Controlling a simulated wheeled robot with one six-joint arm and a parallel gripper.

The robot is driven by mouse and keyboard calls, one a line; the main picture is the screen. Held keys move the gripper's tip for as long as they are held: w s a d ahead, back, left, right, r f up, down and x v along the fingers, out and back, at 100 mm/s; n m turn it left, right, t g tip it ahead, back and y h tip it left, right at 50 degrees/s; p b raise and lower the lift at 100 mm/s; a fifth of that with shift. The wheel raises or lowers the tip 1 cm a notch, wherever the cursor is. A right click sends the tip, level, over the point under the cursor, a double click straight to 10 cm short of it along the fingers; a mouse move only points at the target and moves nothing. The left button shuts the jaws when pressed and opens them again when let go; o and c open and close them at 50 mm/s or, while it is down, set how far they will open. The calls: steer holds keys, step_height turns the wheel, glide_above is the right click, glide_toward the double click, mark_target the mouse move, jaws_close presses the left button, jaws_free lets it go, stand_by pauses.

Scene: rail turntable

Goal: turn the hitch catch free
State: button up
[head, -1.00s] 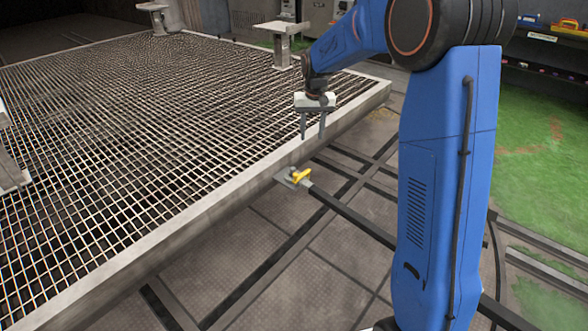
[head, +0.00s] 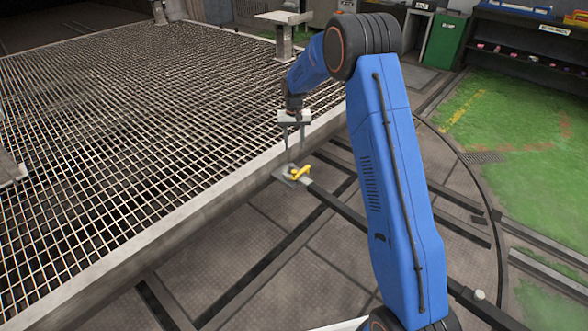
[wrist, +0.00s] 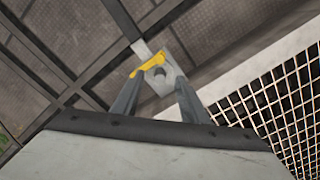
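The hitch catch (head: 302,171) is a yellow lever on a grey metal plate at the edge of the grated platform. In the head view my gripper (head: 293,157) points down just above and slightly behind it, its fingers apart. In the wrist view the catch (wrist: 147,67) lies beyond the fingertips, roughly in line with the gap between them. My gripper (wrist: 158,88) is open and empty there. A grey plate with a dark round hole (wrist: 160,77) sits beside the yellow lever. I cannot tell whether a fingertip touches the catch.
The grated platform (head: 195,235) with its raised pale rim fills the left. A dark bar (head: 345,210) runs from the catch toward the lower right, under my arm. The dark tiled floor below the catch is clear.

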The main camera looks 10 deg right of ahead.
mark_target(294, 171)
step_height(294, 171, down, 14)
steer(key=shift+f, duration=0.15)
stand_by(0.3)
jaws_close()
